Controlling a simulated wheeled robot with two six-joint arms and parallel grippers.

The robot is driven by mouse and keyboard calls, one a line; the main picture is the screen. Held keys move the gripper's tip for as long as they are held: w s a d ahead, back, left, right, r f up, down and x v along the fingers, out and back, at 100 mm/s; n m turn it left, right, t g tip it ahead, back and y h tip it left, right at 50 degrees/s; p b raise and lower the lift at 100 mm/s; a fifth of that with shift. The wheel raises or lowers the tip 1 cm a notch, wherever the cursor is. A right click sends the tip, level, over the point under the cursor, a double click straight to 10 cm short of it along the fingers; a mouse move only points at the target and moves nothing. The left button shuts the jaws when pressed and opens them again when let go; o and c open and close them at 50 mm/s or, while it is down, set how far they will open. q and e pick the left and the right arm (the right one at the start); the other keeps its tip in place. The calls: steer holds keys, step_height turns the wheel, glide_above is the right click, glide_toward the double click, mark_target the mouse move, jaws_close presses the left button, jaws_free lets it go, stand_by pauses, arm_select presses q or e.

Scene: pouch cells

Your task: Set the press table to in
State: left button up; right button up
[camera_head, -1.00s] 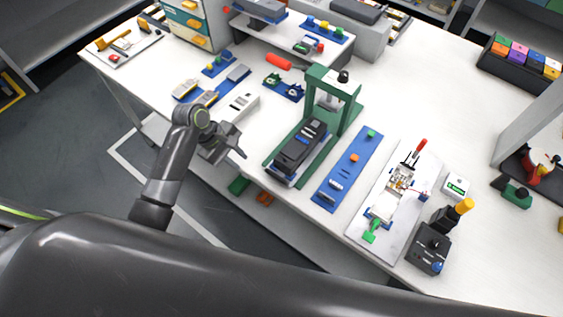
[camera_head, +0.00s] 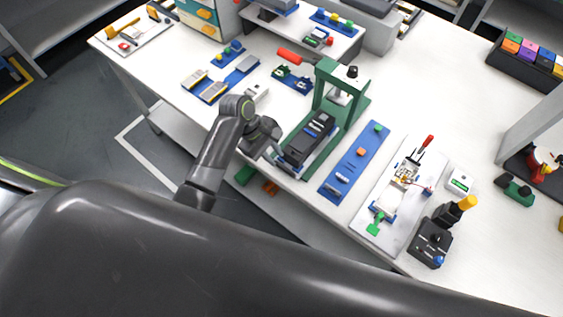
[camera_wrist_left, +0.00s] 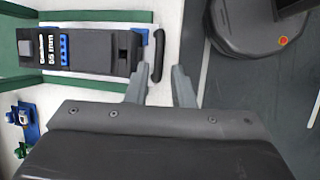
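The green press (camera_head: 345,88) stands on the white table, its dark press table (camera_head: 309,138) pulled toward the front, out from under the ram. My left gripper (camera_head: 272,152) is at the front end of the press table. No contact shows. My right gripper is not in view.
A blue strip (camera_head: 355,160) with small parts lies right of the press, then a white board (camera_head: 372,232) with a fixture and a black control box (camera_head: 430,243). Blue trays (camera_head: 220,80) lie to the left. The table's front edge is close to my left arm.

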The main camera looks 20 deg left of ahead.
mark_target(284, 168)
arm_select(q)
steer(key=shift+x, duration=2.85)
jaws_close()
